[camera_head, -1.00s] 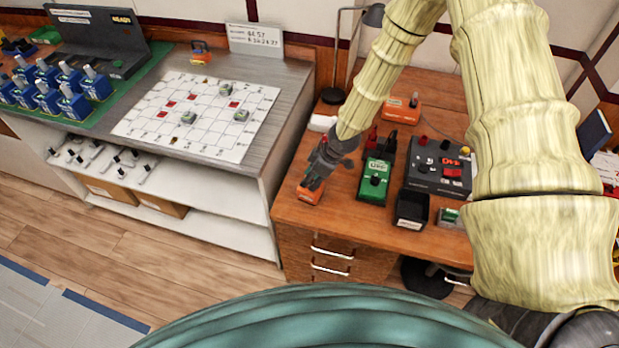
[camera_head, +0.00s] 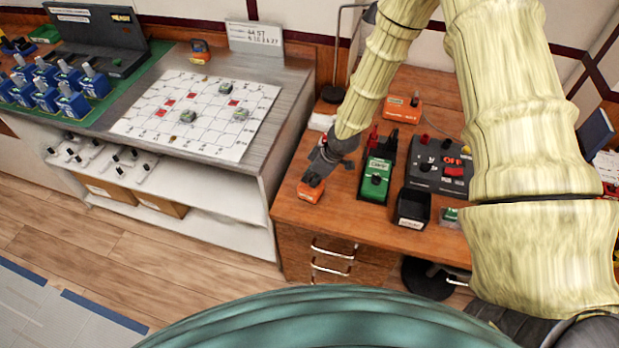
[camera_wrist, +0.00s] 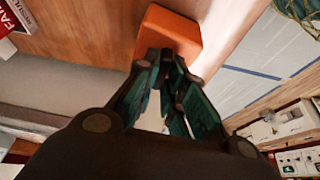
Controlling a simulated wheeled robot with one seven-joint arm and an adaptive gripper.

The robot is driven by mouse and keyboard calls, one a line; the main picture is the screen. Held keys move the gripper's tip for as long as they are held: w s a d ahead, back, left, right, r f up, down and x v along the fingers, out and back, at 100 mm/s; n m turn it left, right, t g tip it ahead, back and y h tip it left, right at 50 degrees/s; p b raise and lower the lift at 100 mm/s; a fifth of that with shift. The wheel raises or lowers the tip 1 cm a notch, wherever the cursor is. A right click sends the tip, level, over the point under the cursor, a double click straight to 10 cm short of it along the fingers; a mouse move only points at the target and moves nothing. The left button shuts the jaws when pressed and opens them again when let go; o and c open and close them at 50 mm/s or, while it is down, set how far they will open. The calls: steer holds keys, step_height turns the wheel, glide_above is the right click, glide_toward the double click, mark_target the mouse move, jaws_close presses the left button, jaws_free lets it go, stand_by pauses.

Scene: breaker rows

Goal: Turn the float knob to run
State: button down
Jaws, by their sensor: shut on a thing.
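A small orange box (camera_head: 310,191) stands at the front left corner of the wooden desk. It fills the top of the wrist view (camera_wrist: 172,32) too. My gripper (camera_head: 314,174) points down at the top of this box. In the wrist view its dark green fingertips (camera_wrist: 168,57) come together against the box, shut on its small dark knob, which they mostly hide. I cannot read a float or run marking, nor tell which way the knob points. A second orange box (camera_head: 401,111) with a dark knob stands farther back on the desk.
A green box (camera_head: 376,181) with a knob, a black open bin (camera_head: 411,209) and a dark panel (camera_head: 437,167) stand to the right of my gripper. A lamp stands behind. A grey bench with a white grid sheet (camera_head: 210,106) is at the left.

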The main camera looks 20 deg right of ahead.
steer(key=c, duration=1.5)
jaws_free()
steer(key=shift+r, duration=0.15)
steer(key=v, duration=1.1)
steer(key=shift+r, duration=0.4)
steer(key=shift+d, duration=0.1)
